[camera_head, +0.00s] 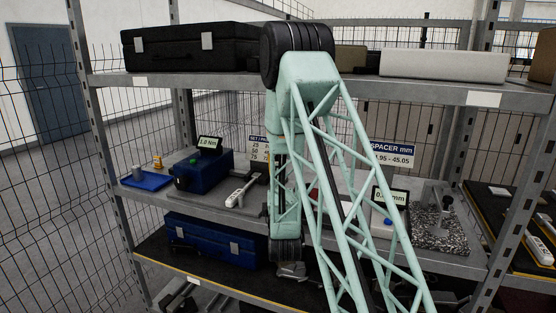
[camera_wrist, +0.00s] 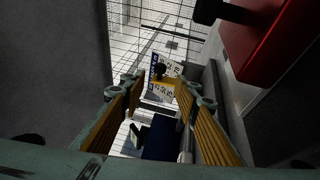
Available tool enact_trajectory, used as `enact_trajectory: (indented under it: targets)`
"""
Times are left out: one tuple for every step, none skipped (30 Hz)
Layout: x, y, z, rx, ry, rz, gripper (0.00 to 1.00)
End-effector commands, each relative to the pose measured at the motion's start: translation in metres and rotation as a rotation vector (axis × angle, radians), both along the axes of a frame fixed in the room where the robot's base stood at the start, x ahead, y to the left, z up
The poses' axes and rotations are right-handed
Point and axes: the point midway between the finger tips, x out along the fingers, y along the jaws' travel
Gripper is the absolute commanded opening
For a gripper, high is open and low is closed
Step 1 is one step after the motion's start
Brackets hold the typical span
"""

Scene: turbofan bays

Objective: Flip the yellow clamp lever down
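In the wrist view my gripper (camera_wrist: 160,88) is open, its two ribbed orange-yellow finger pads wide apart. A small yellow piece (camera_wrist: 168,81) with a dark round knob shows between the fingertips, in front of a sign; it looks like the yellow clamp lever. I cannot tell its exact angle or whether a finger touches it. A red block (camera_wrist: 272,48) with a black handle is at the upper right of the wrist view. In the head view my pale green arm hides the lever, and the gripper cannot be made out clearly.
The middle shelf holds a blue box with a display (camera_head: 203,172), a blue tray (camera_head: 146,180), a white handheld tool (camera_head: 243,190) and a granite stand (camera_head: 440,235). Shelf posts and wire mesh surround the space.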

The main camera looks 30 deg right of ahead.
Motion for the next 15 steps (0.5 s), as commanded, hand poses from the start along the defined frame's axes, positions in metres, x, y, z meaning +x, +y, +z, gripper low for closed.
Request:
enact_trajectory:
  targets:
    - [0.000,0.000,0.000,0.000,0.000,0.000,0.29]
    - [0.000,0.000,0.000,0.000,0.000,0.000,0.29]
    - [0.000,0.000,0.000,0.000,0.000,0.000,0.29]
    - [0.000,0.000,0.000,0.000,0.001,0.000,0.29]
    - [0.000,0.000,0.000,0.000,0.001,0.000,0.29]
    - [0.000,0.000,0.000,0.001,0.000,0.000,0.29]
    - [0.001,0.000,0.000,0.001,0.000,0.000,0.29]
    - [0.001,0.000,0.000,0.001,0.000,0.000,0.29]
    - [0.002,-0.001,0.000,0.001,0.000,0.000,0.29]
    - [0.003,-0.001,0.000,0.001,0.000,0.000,0.29]
    - [0.004,-0.002,0.000,0.001,0.000,0.000,0.29]
    - [0.005,-0.002,0.000,0.001,0.000,0.000,0.29]
    - [0.007,-0.003,0.001,0.001,0.000,0.000,0.29]
    - [0.009,-0.004,0.001,0.001,0.000,0.000,0.29]
    - [0.011,-0.005,0.001,0.001,0.000,0.000,0.29]
